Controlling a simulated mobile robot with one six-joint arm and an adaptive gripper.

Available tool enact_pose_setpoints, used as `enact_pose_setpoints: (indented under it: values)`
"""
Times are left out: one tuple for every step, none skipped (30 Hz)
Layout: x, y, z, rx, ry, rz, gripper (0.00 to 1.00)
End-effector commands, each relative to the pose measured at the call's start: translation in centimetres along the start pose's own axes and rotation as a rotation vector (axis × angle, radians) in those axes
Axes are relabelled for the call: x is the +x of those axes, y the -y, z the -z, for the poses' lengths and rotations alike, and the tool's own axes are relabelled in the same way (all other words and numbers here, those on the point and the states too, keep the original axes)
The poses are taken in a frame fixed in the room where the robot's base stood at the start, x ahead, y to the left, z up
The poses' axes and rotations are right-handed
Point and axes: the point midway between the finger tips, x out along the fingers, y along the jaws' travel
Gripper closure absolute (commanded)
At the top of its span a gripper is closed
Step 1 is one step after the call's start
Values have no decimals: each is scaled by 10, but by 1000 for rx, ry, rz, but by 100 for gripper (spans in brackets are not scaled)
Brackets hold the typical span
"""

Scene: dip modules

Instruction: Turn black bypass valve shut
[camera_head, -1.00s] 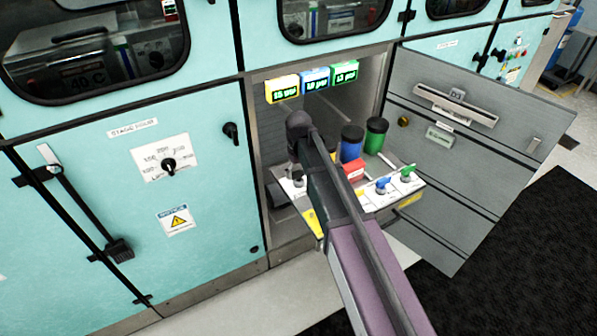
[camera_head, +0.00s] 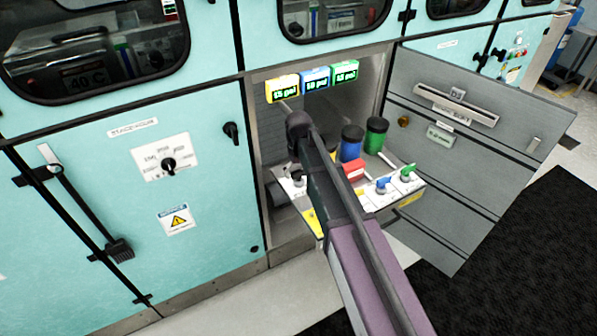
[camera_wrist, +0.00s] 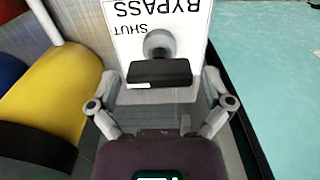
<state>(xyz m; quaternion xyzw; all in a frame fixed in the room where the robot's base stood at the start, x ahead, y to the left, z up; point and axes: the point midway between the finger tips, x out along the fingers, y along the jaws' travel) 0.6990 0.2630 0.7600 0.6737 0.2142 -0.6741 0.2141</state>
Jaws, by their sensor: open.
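The black bypass valve handle (camera_wrist: 160,73) is a dark bar on a round grey stem, at the top centre of the wrist view. Behind it is a white plate (camera_wrist: 121,41) with "BYPASS" and "SHUT", upside down in this view. The bar lies crosswise in the picture. My gripper (camera_wrist: 160,84) is open, with one finger on each side of the bar and a gap at both ends. I cannot tell whether the bar is between the fingertips or just beyond them.
A yellow canister (camera_wrist: 62,88) stands close at left in the wrist view; a teal panel (camera_wrist: 275,70) is at right. The head view shows blue (camera_head: 352,143) and green (camera_head: 376,136) canisters, blue (camera_head: 383,184) and green (camera_head: 407,172) valves, and an open grey door (camera_head: 450,160).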

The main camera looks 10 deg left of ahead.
Motion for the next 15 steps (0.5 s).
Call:
enact_pose_setpoints:
  values:
    - [0, 0, 0, -3, 0, 0, 0]
    - [0, 0, 0, -5, 0, 0, 0]
    - [0, 0, 0, -10, 0, 0, 0]
    - [0, 0, 0, -15, 0, 0, 0]
    - [0, 0, 0, -21, 0, 0, 0]
    - [0, 0, 0, -32, 0, 0, 0]
    - [0, 0, 0, -41, 0, 0, 0]
    - [0, 0, 0, -51, 0, 0, 0]
    - [0, 0, 0, -67, 0, 0, 0]
    - [0, 0, 0, -80, 0, 0, 0]
    - [0, 0, 0, -94, 0, 0, 0]
    - [0, 0, 0, -115, 0, 0, 0]
    - [0, 0, 0, -132, 0, 0, 0]
    - [0, 0, 0, -149, 0, 0, 0]
    - [0, 0, 0, -174, 0, 0, 0]
